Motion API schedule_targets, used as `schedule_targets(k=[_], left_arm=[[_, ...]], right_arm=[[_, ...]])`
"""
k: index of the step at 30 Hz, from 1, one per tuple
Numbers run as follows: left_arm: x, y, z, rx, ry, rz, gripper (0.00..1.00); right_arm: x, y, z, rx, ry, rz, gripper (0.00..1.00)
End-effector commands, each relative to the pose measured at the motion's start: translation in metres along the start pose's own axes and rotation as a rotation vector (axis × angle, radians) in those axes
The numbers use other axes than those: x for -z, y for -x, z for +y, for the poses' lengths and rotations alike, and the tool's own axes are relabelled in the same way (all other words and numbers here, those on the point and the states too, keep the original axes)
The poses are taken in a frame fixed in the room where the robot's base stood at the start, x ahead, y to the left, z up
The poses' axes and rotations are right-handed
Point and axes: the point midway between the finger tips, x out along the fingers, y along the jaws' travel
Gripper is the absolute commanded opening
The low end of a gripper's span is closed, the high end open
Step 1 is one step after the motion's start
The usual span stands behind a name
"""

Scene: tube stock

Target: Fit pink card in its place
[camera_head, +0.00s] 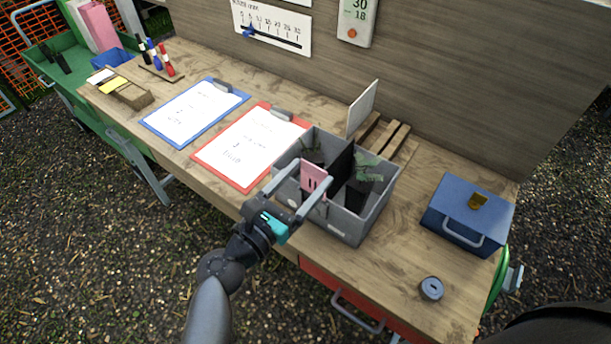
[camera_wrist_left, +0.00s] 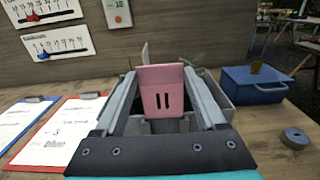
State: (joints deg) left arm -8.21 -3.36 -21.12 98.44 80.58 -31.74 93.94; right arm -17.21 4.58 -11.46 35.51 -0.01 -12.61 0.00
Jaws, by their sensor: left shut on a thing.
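The pink card (camera_head: 314,179) has two dark slots in it. My left gripper (camera_head: 306,183) is shut on it and holds it upright at the grey crate, over its left compartment. In the left wrist view the pink card (camera_wrist_left: 162,90) stands between the two fingers. The grey crate (camera_head: 343,222) has a black divider (camera_head: 342,166) and green plant pieces inside. Whether the card's lower edge touches anything in the crate is hidden. A wooden card block (camera_head: 133,96) with yellow and white cards sits at the far left of the bench. My right gripper is not in view.
A white panel (camera_head: 362,108) and wooden slats (camera_head: 390,137) stand behind the crate. Red (camera_head: 243,186) and blue (camera_head: 150,127) clipboards lie to its left. A blue box (camera_head: 466,214) and a grey round piece (camera_head: 431,288) are to its right. The bench front right is mostly clear.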

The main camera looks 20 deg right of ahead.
Motion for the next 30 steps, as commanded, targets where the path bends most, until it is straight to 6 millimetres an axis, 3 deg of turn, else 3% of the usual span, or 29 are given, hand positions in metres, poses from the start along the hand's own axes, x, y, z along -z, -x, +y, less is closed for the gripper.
schedule_targets(k=[30], left_arm=[[0.026, 0.0, 0.0, 0.0, 0.0, 0.0, 0.22]], right_arm=[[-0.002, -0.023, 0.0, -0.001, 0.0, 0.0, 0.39]])
